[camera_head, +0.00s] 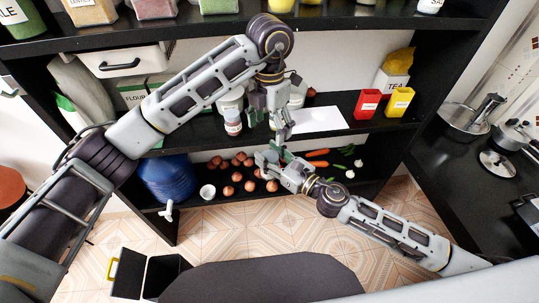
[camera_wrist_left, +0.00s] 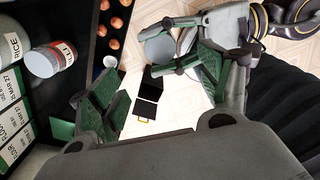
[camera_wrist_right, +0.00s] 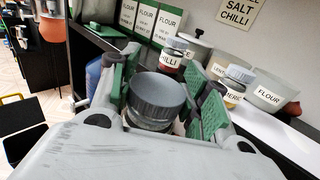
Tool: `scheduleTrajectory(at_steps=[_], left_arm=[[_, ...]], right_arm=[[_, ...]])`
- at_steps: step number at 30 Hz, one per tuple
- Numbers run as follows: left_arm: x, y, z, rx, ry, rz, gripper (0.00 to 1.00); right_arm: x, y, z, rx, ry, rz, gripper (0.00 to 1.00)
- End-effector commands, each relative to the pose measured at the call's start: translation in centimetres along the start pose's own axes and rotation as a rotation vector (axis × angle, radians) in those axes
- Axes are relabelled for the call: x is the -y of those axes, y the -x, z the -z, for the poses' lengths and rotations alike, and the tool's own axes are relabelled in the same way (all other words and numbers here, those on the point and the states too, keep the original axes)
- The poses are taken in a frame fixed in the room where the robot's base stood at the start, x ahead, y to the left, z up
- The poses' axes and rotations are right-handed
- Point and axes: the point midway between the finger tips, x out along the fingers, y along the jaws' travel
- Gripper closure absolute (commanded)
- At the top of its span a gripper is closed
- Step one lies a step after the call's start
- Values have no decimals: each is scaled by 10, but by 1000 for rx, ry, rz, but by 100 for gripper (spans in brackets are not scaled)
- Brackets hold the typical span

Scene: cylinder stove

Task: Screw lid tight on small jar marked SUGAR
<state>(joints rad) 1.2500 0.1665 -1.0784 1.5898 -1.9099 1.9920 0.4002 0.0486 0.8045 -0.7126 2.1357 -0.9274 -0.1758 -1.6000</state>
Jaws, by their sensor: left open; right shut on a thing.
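The small jar (camera_wrist_right: 150,123) is between my right gripper's green pads in the right wrist view. Its round grey lid (camera_wrist_right: 157,90) sits on top; I cannot tell how tight it is. No SUGAR label is readable. The grey lid also shows in the left wrist view (camera_wrist_left: 159,48), beyond my left fingers. My right gripper (camera_head: 268,157) is shut on the jar in front of the shelf and largely hides it in the head view. My left gripper (camera_head: 282,130) is open and empty, just above the right one, fingers pointing down. Its spread fingers show in the left wrist view (camera_wrist_left: 148,88).
A chilli jar (camera_head: 233,126) and a white sheet (camera_head: 318,120) are on the middle shelf, with red (camera_head: 368,103) and yellow (camera_head: 399,102) boxes at right. Onions (camera_head: 236,177), carrots and a blue container (camera_head: 167,180) are on the lower shelf.

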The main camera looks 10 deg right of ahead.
Motion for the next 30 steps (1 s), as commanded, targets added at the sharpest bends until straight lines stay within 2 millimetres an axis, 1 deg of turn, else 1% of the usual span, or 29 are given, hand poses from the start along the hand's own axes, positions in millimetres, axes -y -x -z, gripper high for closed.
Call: scheduleTrajectory(at_steps=[21, 24, 30], left_arm=[[0, -84, 0, -1, 1, 2, 22], [0, -93, 0, -2, 1, 2, 22], [0, -104, 0, 0, 0, 1, 22]], right_arm=[[0, 0, 0, 1, 0, 0, 100], [0, 0, 0, 1, 0, 0, 100], [0, 0, 0, 1, 0, 0, 100]])
